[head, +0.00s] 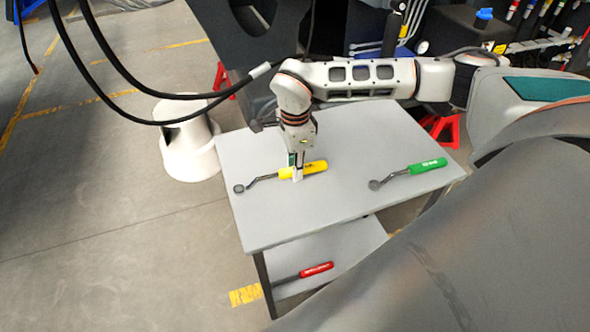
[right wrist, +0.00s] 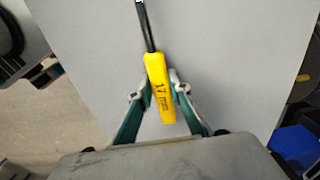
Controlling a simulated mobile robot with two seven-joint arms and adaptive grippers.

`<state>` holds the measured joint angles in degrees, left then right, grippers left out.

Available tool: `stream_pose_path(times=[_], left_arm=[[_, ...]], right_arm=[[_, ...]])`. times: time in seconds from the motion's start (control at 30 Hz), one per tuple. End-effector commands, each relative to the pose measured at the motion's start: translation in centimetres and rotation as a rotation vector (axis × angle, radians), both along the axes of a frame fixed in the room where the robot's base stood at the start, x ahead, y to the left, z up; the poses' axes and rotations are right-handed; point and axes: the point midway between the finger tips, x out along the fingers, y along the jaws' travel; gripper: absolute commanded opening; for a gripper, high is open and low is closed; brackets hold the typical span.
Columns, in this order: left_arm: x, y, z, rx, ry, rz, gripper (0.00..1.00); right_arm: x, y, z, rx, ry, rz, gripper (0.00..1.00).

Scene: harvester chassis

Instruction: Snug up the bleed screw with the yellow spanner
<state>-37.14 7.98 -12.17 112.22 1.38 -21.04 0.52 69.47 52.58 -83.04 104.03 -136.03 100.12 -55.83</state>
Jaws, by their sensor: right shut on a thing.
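The yellow spanner (head: 308,169) lies on the grey top of a cart, its dark shaft and ring end pointing left. My right gripper (head: 297,174) comes down over its yellow handle and is shut on it. In the right wrist view the yellow handle (right wrist: 160,88), marked 17, sits between the two fingers of my right gripper (right wrist: 160,92), with the shaft pointing away. The spanner appears to be at or very near the cart top. I cannot make out the bleed screw. My left gripper is not in view.
A green-handled spanner (head: 427,166) lies at the right on the cart top (head: 300,220). A red-handled tool (head: 316,269) lies on the lower shelf. A white step stool (head: 190,150) stands left of the cart. Black hoses (head: 120,75) hang at the upper left.

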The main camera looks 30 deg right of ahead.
Motion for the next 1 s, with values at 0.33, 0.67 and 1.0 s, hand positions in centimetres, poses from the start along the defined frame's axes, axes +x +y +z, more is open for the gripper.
stream_pose_path(times=[0.33, 0.67, 1.0], left_arm=[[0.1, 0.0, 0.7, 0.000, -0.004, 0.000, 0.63], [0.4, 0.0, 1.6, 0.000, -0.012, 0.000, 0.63], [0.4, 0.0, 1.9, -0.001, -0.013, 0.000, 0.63]], right_arm=[[0.3, -0.1, 7.4, 0.000, -0.010, -0.001, 0.00], [0.1, 0.0, 15.7, -0.001, -0.007, -0.001, 0.00], [0.0, 0.0, 19.0, 0.000, -0.002, 0.000, 0.00]])
